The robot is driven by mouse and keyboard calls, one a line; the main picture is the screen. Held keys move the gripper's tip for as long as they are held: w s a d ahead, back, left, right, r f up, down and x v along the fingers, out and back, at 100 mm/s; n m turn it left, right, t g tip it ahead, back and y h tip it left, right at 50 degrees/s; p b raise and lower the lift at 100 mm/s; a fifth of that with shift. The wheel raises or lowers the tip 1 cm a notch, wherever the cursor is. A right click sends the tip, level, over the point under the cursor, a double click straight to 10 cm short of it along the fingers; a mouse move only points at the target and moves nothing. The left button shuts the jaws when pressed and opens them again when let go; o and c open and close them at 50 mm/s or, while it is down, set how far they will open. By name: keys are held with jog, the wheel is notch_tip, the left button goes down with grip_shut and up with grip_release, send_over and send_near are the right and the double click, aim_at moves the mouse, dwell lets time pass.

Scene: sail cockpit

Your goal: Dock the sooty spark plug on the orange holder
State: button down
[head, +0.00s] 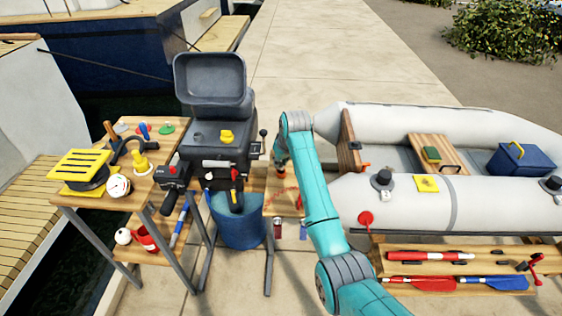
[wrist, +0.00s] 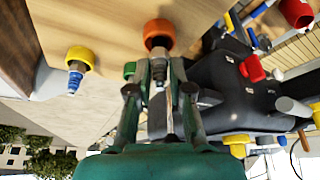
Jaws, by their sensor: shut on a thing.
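In the wrist view my gripper (wrist: 158,75) is shut on a spark plug (wrist: 158,55), whose pale metal body shows between the two fingers. Its far end lines up with the round orange holder (wrist: 159,29) and overlaps its opening. I cannot tell whether the plug is seated or just in front of it. The fingers hide most of the plug, so any soot is hard to judge. In the head view my gripper (head: 280,168) is low at the wooden board beside the engine, and the plug is too small to make out.
In the wrist view a yellow holder (wrist: 79,56) with a blue-banded plug is to the left, and a green piece (wrist: 129,69) is close beside my left finger. The dark outboard engine (head: 217,140) and a blue bucket (head: 237,222) are left of my arm; the grey inflatable boat (head: 400,118) is right.

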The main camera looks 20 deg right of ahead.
jog(key=shift+f, duration=0.5)
jog(key=c, duration=1.3)
grip_release()
jog(key=shift+c, duration=0.2)
jog(key=v, duration=1.1)
